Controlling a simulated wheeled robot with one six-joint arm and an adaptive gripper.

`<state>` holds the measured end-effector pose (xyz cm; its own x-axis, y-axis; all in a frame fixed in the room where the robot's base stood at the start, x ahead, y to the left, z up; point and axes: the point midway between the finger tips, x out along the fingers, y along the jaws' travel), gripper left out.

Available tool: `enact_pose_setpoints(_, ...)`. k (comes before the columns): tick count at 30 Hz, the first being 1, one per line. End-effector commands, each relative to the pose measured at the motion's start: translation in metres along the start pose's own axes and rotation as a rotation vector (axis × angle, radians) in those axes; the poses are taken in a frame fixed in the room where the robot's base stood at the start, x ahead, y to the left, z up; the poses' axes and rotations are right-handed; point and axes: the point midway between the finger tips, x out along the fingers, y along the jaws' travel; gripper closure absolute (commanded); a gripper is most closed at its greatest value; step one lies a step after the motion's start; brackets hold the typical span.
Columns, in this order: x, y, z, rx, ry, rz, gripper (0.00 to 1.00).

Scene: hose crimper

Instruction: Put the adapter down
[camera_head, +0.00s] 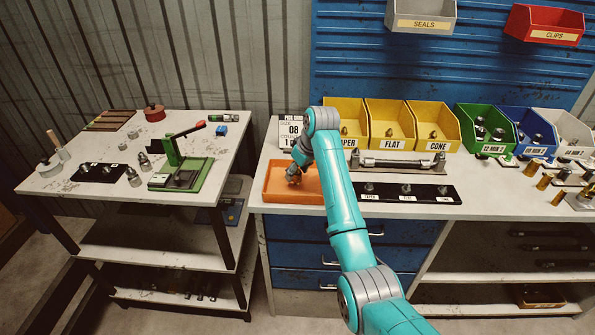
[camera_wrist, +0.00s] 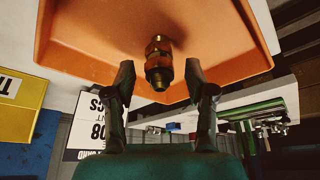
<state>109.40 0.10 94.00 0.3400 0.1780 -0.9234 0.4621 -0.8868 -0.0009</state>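The adapter (camera_wrist: 158,62), a brass-coloured fitting with hex sections, is in the orange tray (camera_head: 272,183). In the wrist view the tray (camera_wrist: 85,45) fills the upper part of the picture. My gripper (camera_wrist: 160,75) is open, its two dark fingers to the left and right of the adapter with a visible gap on each side. The adapter appears just beyond the fingertips, touching neither. In the head view my gripper (camera_head: 294,176) is low over the tray, and the arm partly hides it; the adapter cannot be made out clearly there.
A sign marked 08 (camera_head: 290,130) stands behind the tray. Yellow bins (camera_head: 391,138) line the back of the bench. A black labelled mat (camera_head: 425,197) with several fittings lies right of the arm. A side table (camera_head: 130,200) with a green press (camera_head: 182,172) stands left, across a gap.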

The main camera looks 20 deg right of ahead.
Motion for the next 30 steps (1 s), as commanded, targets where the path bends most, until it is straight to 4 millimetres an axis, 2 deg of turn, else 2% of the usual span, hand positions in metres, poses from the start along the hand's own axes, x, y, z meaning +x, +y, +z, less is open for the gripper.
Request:
enact_pose_setpoints(8, -0.008, 0.0, -0.001, 0.0, 0.002, 0.001, 0.45)
enact_pose_setpoints(11, -0.022, 0.001, -0.002, 0.0, 0.003, 0.002, 0.45)
enact_pose_setpoints(21, -0.089, 0.001, -0.001, 0.0, 0.002, 0.002, 0.45)
enact_pose_setpoints(25, -0.107, 0.0, -0.002, 0.0, 0.003, 0.002, 0.45)
enact_pose_setpoints(30, -0.12, 0.0, -0.001, 0.0, 0.001, 0.0, 0.45)
